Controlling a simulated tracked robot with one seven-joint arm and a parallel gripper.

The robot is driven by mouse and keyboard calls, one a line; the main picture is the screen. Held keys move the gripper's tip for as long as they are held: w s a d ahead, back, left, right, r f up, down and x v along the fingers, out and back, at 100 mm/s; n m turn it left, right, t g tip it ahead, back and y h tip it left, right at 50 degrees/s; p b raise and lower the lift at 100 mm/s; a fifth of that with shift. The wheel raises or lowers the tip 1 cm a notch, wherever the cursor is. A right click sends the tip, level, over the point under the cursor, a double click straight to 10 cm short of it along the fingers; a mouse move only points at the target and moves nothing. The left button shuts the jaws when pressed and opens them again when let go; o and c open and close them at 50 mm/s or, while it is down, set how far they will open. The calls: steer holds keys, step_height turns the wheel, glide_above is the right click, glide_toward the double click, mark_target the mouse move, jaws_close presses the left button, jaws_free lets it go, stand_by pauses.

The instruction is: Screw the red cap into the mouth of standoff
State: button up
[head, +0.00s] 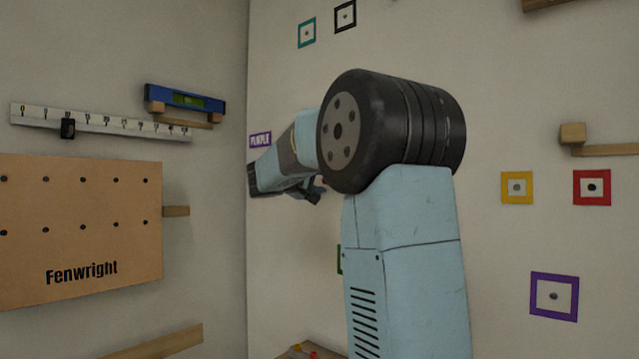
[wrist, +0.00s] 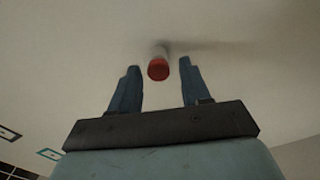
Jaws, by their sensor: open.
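In the wrist view the red cap (wrist: 158,70) shows as a round red face at the end of a short pale standoff (wrist: 158,51) on the wall. How deep the cap sits in the mouth cannot be told. My gripper (wrist: 159,66) is open, with one blue finger on each side of the cap and a visible gap on both sides. In the head view my gripper (head: 314,190) is small and dark beside the right-hand wall; the cap and standoff cannot be made out there.
A purple label (head: 259,140) is on the wall near my gripper. Coloured square frames, such as a yellow one (head: 517,188), are spread over the right wall. A pegboard (head: 80,255), a ruler rail (head: 98,122) and a blue level (head: 185,98) are on the left wall.

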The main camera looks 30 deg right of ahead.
steer(key=c, duration=0.8)
steer(key=m, duration=0.5)
steer(key=shift+c, duration=0.2)
steer(key=shift+f, duration=0.1)
steer(key=m, duration=0.4)
steer(key=shift+m, duration=0.7)
steer(key=m, duration=0.5)
steer(key=shift+w, duration=0.1)
